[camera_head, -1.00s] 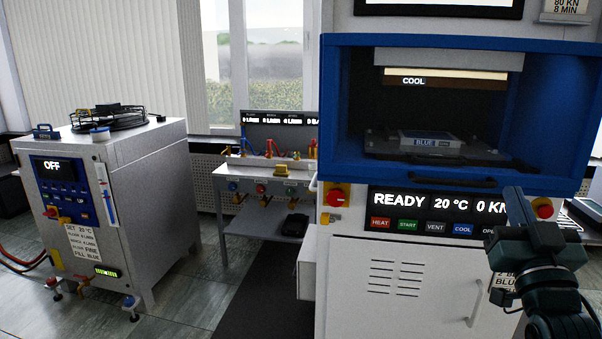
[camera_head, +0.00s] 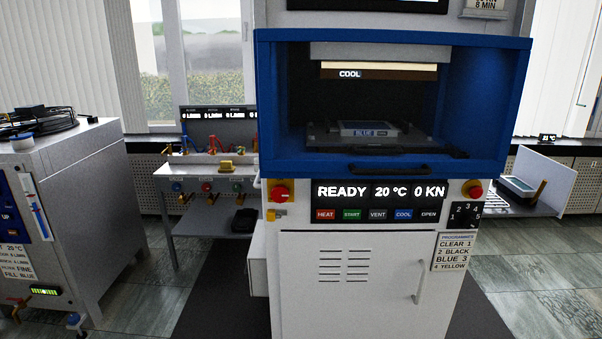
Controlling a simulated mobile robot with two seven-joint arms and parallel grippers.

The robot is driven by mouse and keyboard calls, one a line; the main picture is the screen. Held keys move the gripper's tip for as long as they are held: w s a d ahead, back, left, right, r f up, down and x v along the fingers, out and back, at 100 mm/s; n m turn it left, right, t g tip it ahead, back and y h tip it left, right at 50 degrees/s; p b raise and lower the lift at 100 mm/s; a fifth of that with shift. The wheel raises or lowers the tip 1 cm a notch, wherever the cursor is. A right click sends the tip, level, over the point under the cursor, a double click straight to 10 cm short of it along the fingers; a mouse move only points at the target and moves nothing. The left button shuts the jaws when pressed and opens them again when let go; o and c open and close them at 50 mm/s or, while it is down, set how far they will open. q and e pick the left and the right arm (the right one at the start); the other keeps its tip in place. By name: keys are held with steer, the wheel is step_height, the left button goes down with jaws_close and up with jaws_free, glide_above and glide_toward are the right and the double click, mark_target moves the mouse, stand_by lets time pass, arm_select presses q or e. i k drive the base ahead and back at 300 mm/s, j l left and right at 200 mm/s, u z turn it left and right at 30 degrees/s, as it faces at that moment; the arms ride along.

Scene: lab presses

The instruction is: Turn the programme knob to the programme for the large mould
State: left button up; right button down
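The programme dial (camera_head: 466,215) is a small dark plate with white numerals on the right of the press front, below a red button (camera_head: 472,189). The knob's pointer is too small to read. A programme card (camera_head: 454,252) below it reads CLEAR 1, 2 BLACK, BLUE 3, 4 YELLOW. The press (camera_head: 391,162) has a blue frame, and its display (camera_head: 381,192) reads READY, 20 °C, 0 KN. A mould (camera_head: 367,129) labelled BLUE lies inside on the lower plate, under a strip reading COOL. Neither of my grippers is in view.
A row of buttons (camera_head: 378,215) and another red knob (camera_head: 281,194) are on the press front. A grey cabinet (camera_head: 75,190) stands at left, and a bench with hoses and valves (camera_head: 205,170) stands behind. A white-sided tray (camera_head: 530,185) is at right. Floor shows at right.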

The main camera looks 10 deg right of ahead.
mark_target(468, 222)
steer(key=z, duration=1.4)
